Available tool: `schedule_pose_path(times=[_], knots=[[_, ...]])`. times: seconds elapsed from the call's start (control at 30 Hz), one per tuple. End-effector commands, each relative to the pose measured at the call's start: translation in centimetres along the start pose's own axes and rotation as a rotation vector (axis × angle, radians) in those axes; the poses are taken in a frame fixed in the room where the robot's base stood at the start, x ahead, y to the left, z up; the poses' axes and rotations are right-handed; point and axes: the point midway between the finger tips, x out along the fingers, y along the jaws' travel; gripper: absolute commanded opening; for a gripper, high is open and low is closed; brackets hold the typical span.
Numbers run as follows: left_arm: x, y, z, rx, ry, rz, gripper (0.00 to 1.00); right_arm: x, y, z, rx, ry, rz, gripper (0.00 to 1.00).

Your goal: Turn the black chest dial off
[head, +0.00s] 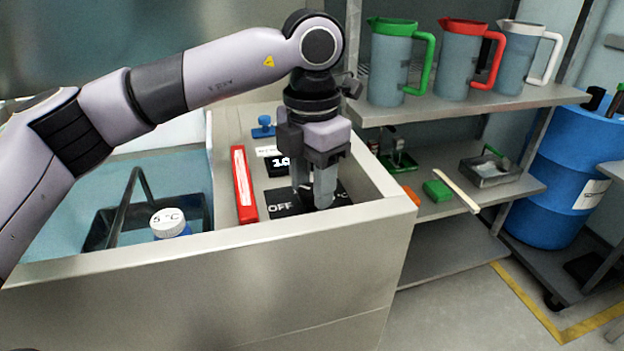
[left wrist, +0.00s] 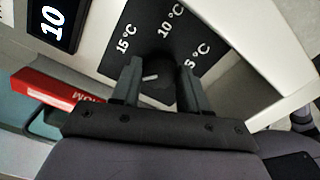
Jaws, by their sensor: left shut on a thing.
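The black dial (left wrist: 158,72) sits on a black plate (left wrist: 138,58) marked 15 °C, 10 °C and 5 °C in the left wrist view. Its white pointer mark faces left in that view, below the 15 °C label. In the head view the plate (head: 280,208) shows the word OFF at its left front, and the dial is mostly hidden by the fingers. My left gripper (head: 313,190) points down over the plate, shut on the dial with one finger on each side. It also shows in the left wrist view (left wrist: 158,85). My right gripper is not in view.
A display reading 10 (head: 279,164) and a red bar (head: 244,185) lie beside the plate. The chest's raised front rim (head: 300,222) is close. A white-capped bottle (head: 170,222) stands in the left well. Shelves (head: 455,110) with pitchers stand to the right.

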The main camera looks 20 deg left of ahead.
Motion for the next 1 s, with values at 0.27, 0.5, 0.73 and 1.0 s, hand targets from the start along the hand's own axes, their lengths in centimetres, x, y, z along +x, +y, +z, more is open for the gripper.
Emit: schedule_pose_path(times=[0.27, 0.5, 0.73, 1.0], knots=[[-0.08, 0.07, 0.02, -0.217, -0.001, 0.002, 0.14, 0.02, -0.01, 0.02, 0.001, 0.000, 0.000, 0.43], [-0.09, 0.08, 0.02, -0.336, -0.002, 0.002, 0.14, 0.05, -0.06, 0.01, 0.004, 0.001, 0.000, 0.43], [-0.10, 0.08, 0.02, -0.387, -0.002, 0.002, 0.14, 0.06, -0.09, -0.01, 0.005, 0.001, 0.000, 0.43], [-0.11, 0.08, 0.03, -0.398, -0.003, 0.001, 0.14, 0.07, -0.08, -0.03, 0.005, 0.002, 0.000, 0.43]])
